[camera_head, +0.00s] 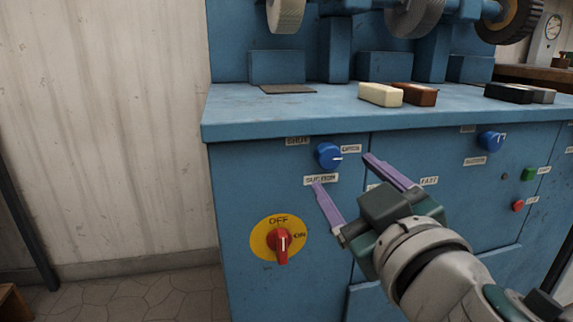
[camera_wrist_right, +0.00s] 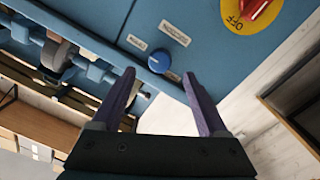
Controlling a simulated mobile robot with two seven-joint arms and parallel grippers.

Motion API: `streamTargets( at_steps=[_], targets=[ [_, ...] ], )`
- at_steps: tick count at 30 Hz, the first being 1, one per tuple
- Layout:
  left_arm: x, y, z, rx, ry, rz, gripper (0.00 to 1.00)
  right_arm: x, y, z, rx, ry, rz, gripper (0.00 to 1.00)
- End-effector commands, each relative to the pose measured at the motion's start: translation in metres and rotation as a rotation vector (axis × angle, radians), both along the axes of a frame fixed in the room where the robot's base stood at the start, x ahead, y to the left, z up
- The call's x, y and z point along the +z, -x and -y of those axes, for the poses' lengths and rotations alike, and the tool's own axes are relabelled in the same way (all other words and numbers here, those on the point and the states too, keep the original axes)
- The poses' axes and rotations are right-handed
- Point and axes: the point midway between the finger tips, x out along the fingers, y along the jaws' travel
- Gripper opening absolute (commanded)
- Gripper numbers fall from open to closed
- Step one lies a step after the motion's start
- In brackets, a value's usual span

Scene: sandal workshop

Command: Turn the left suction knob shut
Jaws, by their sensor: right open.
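The left suction knob (camera_head: 328,156) is a round blue knob on the front of the blue cabinet. Its white mark points right, towards the OPEN label (camera_head: 351,149). A SHUT label (camera_head: 297,141) is at its upper left and a SUCTION label (camera_head: 320,180) below. My right gripper (camera_head: 342,172) is open and empty, its purple fingers reaching towards the knob from the lower right. In the right wrist view, the knob (camera_wrist_right: 160,60) appears between and just beyond the fingertips (camera_wrist_right: 159,75); I see no contact. My left gripper is not in view.
A red rotary switch (camera_head: 282,245) on a yellow disc is below the knob. Another blue knob (camera_head: 491,141), a green button (camera_head: 528,174) and a red button (camera_head: 518,205) are to the right. The worktop (camera_head: 300,112) overhangs above and carries several blocks and wheels.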

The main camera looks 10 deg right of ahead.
Motion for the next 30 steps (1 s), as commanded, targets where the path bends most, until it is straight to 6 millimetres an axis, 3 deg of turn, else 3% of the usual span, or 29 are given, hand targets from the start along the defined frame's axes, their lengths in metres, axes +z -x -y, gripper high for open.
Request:
streamTargets(
  at_steps=[3,9,22,30],
  targets=[
    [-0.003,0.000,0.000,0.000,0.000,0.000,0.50,0.000,-0.023,0.000,0.000,0.002,0.003,0.77],
    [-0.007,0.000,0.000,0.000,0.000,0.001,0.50,-0.001,-0.049,0.001,-0.001,0.002,0.002,0.77],
    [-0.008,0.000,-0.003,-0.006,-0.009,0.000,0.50,0.000,-0.058,0.001,-0.002,0.000,-0.001,0.77],
    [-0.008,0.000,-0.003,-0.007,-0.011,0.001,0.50,0.000,-0.058,0.001,-0.001,0.000,0.000,0.46]
  ],
)
